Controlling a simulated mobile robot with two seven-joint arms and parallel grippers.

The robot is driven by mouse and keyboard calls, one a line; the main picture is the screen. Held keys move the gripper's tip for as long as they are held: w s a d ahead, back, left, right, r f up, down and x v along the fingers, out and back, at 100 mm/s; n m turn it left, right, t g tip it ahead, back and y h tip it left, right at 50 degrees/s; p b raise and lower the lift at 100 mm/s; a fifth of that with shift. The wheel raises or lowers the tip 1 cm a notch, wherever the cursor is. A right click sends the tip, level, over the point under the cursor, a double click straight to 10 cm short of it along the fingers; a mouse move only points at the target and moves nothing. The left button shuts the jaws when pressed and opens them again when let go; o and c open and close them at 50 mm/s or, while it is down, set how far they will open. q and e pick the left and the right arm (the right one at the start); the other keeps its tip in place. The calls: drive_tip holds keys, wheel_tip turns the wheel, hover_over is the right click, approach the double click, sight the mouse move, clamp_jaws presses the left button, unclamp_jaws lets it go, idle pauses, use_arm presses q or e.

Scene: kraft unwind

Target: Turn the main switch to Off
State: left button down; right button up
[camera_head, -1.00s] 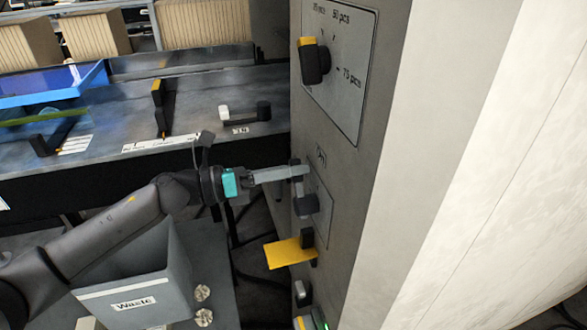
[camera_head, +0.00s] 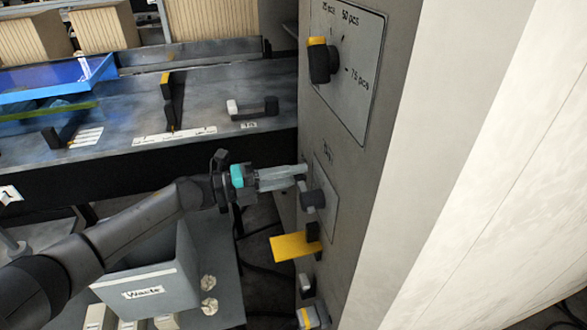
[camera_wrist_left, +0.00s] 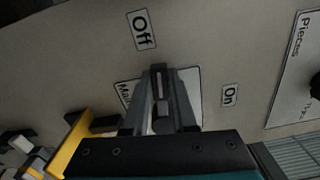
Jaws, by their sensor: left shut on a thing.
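The main switch is a dark knob (camera_head: 313,199) on a pale plate on the grey cabinet side. In the left wrist view its dark handle (camera_wrist_left: 160,92) stands between my fingers and points up, roughly toward the "Off" label (camera_wrist_left: 142,30). The "On" label (camera_wrist_left: 230,95) is to the right of it. My left gripper (camera_head: 302,173) reaches in from the left and is shut on the switch handle; it also shows in the left wrist view (camera_wrist_left: 161,105). The fingers hide part of the switch plate (camera_wrist_left: 128,92). My right gripper is not in view.
A yellow flap (camera_head: 294,247) sticks out of the cabinet just below the switch. A piece-count dial (camera_head: 323,62) sits above it. A grey waste bin (camera_head: 150,275) stands under my left arm. The conveyor bench (camera_head: 215,100) lies behind.

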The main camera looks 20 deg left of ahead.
use_arm(q)
drive_tip(key=shift+f+n, duration=0.5)
drive_tip(key=shift+n, duration=0.4)
drive_tip(key=c, duration=0.7)
unclamp_jaws()
drive_tip(key=v, duration=1.5)
drive_tip(key=shift+s+a, duration=0.1)
